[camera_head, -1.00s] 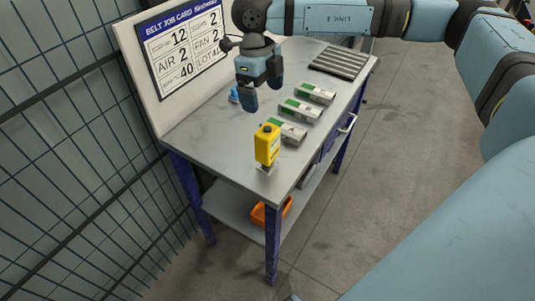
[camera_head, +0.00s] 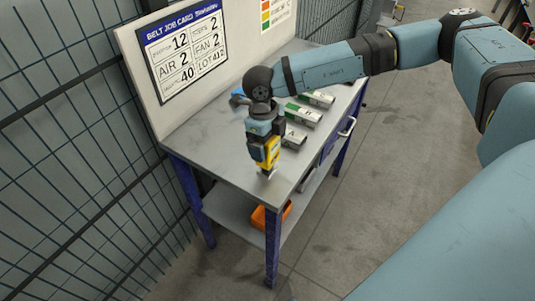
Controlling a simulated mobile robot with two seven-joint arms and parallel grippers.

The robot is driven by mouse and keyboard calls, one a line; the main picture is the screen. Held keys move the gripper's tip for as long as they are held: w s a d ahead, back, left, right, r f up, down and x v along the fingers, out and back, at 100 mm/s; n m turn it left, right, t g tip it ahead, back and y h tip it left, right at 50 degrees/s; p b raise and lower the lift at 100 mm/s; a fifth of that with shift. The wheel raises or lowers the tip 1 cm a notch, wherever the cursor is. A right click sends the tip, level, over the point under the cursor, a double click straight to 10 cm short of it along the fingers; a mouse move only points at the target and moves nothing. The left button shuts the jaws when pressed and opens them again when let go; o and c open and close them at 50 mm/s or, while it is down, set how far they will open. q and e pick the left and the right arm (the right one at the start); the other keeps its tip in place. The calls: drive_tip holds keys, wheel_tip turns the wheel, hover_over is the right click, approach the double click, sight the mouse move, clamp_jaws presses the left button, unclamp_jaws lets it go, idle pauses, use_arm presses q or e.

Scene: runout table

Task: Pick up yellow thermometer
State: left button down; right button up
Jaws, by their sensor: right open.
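The yellow thermometer (camera_head: 271,153) stands upright on a small base near the front corner of the grey table (camera_head: 222,165). My right gripper (camera_head: 265,152) has come down over it from above, fingers pointing down. Its fingers are at the thermometer's upper body and hide part of it. The jaws are open; whether a finger touches the thermometer cannot be told. My left gripper is out of view.
Several grey and green boxes (camera_head: 303,115) lie on the table just behind and right of the gripper. A blue object (camera_head: 238,97) lies near the back board (camera_head: 181,58). An orange bin (camera_head: 258,217) sits on the lower shelf. A wire fence stands at left.

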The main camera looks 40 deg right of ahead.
drive_tip(key=shift+f, duration=0.2)
drive_tip(key=c, duration=1)
drive_tip(key=shift+r, duration=0.1)
wheel_tip(320, 180, up, 20)
drive_tip(key=o, duration=0.3)
drive_tip(key=shift+c, duration=0.9)
